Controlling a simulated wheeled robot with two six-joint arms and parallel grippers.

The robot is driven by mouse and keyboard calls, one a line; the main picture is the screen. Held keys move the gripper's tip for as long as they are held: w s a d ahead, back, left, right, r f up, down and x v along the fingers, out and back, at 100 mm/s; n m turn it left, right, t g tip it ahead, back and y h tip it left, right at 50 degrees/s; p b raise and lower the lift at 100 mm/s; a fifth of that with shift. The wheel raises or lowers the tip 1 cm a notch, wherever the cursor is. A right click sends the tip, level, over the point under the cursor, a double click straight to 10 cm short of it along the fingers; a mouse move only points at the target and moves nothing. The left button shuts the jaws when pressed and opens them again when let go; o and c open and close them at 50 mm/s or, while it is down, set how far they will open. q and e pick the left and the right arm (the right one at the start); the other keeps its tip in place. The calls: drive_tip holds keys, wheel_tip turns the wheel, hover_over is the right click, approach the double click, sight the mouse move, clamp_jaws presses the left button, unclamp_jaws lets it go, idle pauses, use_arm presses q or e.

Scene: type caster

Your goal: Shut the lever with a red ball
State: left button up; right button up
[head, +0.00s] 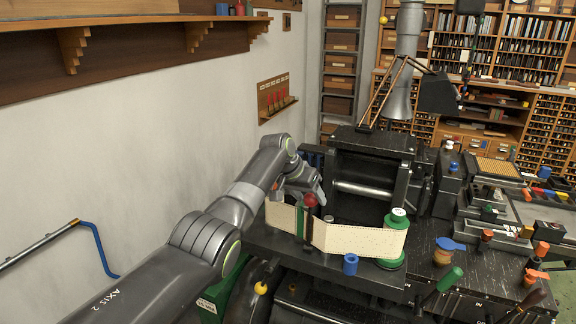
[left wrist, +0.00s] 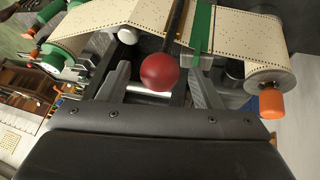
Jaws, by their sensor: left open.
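The lever's red ball (head: 310,200) shows in the head view at the left part of the paper ribbon, on the black machine. In the left wrist view the red ball (left wrist: 160,71) hangs at the end of a dark rod (left wrist: 175,22), in front of the perforated paper ribbon (left wrist: 125,17). My left gripper (head: 318,197) is open and close to the ball in the head view. In the left wrist view its fingers (left wrist: 160,92) reach forward on both sides of the ball. I cannot tell whether they touch it. My right gripper is not in view.
The ribbon runs to a green spool (head: 396,240) on the right. A blue knob (head: 350,264) stands below it. Several coloured-top levers and a green handle (head: 450,279) crowd the right side. A pale wall is at left.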

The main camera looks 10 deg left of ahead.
use_arm(q)
drive_tip(key=b+v, duration=0.5)
drive_tip(key=v, duration=1)
drive_tip(key=shift+a+r, duration=0.15)
drive_tip(key=shift+r, duration=0.2)
drive_tip(key=shift+f, duration=0.1)
